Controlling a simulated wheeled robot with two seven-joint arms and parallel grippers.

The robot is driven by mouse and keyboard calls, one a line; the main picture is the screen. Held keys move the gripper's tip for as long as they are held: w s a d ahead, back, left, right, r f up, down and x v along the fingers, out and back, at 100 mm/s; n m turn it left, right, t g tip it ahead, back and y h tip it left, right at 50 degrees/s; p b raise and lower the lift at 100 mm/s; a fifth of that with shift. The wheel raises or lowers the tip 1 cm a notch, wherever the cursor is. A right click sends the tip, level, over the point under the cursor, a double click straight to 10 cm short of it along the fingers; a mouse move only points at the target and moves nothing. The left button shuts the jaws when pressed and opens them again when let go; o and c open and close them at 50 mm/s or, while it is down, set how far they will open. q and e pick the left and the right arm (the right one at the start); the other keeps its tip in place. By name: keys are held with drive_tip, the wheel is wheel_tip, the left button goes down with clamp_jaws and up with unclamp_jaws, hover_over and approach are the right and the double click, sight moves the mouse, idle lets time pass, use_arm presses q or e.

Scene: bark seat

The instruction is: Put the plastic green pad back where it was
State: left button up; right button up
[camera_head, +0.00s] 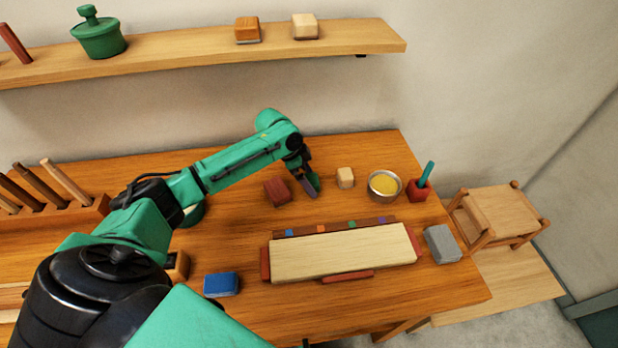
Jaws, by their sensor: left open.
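I cannot pick out a green pad for certain. A small green square (351,224) shows on the dark strip behind the long pale board (345,254), beside blue, orange and purple squares. A green rounded thing (193,214) is mostly hidden behind my left arm. My left gripper (310,187) is open over the back of the table, between a dark red block (277,191) and a small pale block (345,178). Nothing shows between its fingers. My right gripper is out of view.
On the wooden table (440,284) stand a bowl of yellow stuff (384,186), a red pot (418,191), a grey block (442,244), a blue block (221,284) and a tool rack (60,220). A shelf (190,52) hangs above, holding a green lidded pot (98,38).

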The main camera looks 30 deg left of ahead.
use_arm(q)
drive_tip(key=b+v, duration=0.1)
drive_tip(key=v, duration=1.1)
drive_tip(key=shift+d+r, duration=0.1)
